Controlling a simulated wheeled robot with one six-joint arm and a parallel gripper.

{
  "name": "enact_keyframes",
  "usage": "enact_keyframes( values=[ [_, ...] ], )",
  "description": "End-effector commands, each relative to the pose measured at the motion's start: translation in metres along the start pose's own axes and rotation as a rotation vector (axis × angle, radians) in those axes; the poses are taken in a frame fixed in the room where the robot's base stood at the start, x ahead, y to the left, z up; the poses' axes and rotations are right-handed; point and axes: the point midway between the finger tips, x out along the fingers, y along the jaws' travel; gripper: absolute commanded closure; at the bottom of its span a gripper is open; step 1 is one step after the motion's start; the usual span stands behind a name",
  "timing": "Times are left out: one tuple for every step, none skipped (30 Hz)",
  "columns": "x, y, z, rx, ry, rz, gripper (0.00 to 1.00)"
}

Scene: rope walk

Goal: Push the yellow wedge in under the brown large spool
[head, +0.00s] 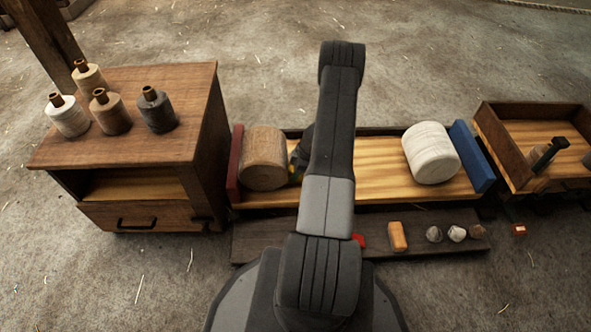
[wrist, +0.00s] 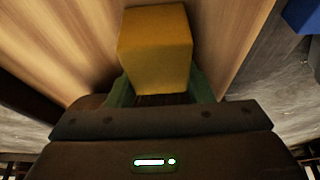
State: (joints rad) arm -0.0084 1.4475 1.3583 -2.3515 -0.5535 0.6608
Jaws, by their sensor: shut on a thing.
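The brown large spool (head: 263,158) lies on its side at the left end of the wooden tray (head: 378,184), close to the dark red end board (head: 236,163). The yellow wedge (wrist: 156,48) is between the green fingers of my gripper (wrist: 160,88), which is shut on it, in the wrist view. In the head view my gripper (head: 297,163) is just right of the brown spool, low over the tray. I cannot tell whether the wedge touches the spool.
A white large spool (head: 431,153) lies at the tray's right end by a blue end board (head: 471,157). An orange block (head: 397,236) and several small pieces lie on the front ledge. A cabinet (head: 150,140) with several thread spools stands left. Another tray (head: 505,150) stands right.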

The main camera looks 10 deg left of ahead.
Motion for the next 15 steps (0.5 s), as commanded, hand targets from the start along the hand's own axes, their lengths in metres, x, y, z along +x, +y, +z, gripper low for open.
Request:
enact_keyframes(
  values=[
    [0.0015,-0.0024,-0.0072,-0.004,0.005,-0.005,0.8],
    [0.0021,-0.0032,-0.0081,-0.004,0.005,-0.006,0.8],
    [0.0026,-0.0038,-0.0087,-0.004,0.005,-0.006,0.8],
    [0.0029,-0.0039,-0.0087,-0.004,0.005,-0.006,0.8],
    [0.0031,-0.0038,-0.0087,-0.004,0.006,-0.006,0.8],
    [0.0031,-0.0037,-0.0087,-0.004,0.006,-0.006,0.8],
    [0.0032,-0.0037,-0.0088,-0.004,0.006,-0.006,0.8],
    [0.0032,-0.0037,-0.0089,-0.004,0.006,-0.006,0.8],
    [0.0032,-0.0037,-0.009,-0.005,0.006,-0.006,0.51],
    [0.0033,-0.0037,-0.0089,-0.005,0.006,-0.006,0.46],
    [0.0032,-0.0036,-0.0088,-0.005,0.006,-0.006,0.4],
    [0.0032,-0.0036,-0.0087,-0.005,0.005,-0.006,0.32],
    [0.0032,-0.0036,-0.0086,-0.005,0.005,-0.006,0.28],
    [0.0033,-0.0036,-0.0086,-0.005,0.005,-0.006,0.28],
    [0.0033,-0.0036,-0.0085,-0.005,0.005,-0.006,0.28]
  ],
)
